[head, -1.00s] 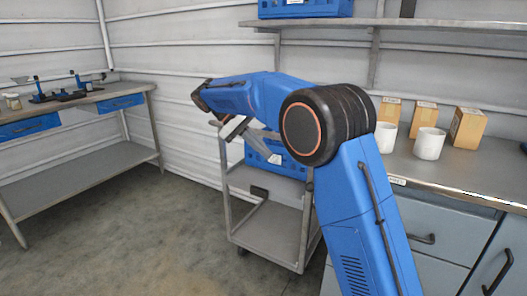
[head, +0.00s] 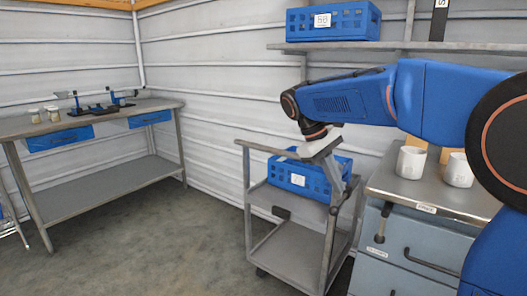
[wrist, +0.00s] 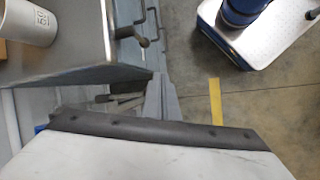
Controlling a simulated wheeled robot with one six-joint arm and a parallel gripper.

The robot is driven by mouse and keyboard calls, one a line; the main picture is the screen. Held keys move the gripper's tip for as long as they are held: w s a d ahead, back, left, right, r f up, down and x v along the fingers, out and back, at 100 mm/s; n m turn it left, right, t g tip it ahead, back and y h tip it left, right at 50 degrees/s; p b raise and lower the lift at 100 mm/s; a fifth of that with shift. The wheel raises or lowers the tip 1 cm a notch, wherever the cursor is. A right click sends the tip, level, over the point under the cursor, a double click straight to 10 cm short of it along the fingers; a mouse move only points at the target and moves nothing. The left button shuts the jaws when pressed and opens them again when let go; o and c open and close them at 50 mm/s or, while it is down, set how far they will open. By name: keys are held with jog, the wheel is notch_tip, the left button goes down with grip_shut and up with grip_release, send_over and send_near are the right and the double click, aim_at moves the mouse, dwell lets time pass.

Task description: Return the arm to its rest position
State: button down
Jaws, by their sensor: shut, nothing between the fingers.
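My blue arm reaches in from the right in the head view, bent down at the wrist. My gripper (head: 335,172) hangs below the white wrist part, in front of the cart and the blue crate as pictured. Its slim grey fingers look closed and hold nothing. In the wrist view the grey fingers (wrist: 161,103) show beyond the white housing, beside the counter edge with the floor below. Whether the gripper touches the cart cannot be told.
A grey cart (head: 290,250) carries a blue crate (head: 285,172). White mugs (head: 411,163) stand on the counter (head: 440,201) at right. A shelf (head: 450,47) holds another blue crate (head: 350,22). A workbench (head: 30,128) stands at left. Open floor (head: 150,240) lies between.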

jog(key=s+d+f+m+t+y, duration=0.15)
jog(key=s+d, duration=0.25)
jog(key=s, duration=0.4)
jog(key=s+d+f+m+t+y, duration=0.1)
jog(key=s+d+f+m+y, duration=0.15)
jog(key=s, duration=0.55)
jog(key=s+d+f+m+t+y, duration=0.1)
jog(key=s+f+m+t, duration=0.2)
jog(key=s+f, duration=0.6)
jog(key=s, duration=0.3)
jog(key=shift+s+d+f+t, duration=0.25)
jog(key=shift+d+f+t, duration=0.1)
jog(key=shift+d+f, duration=0.05)
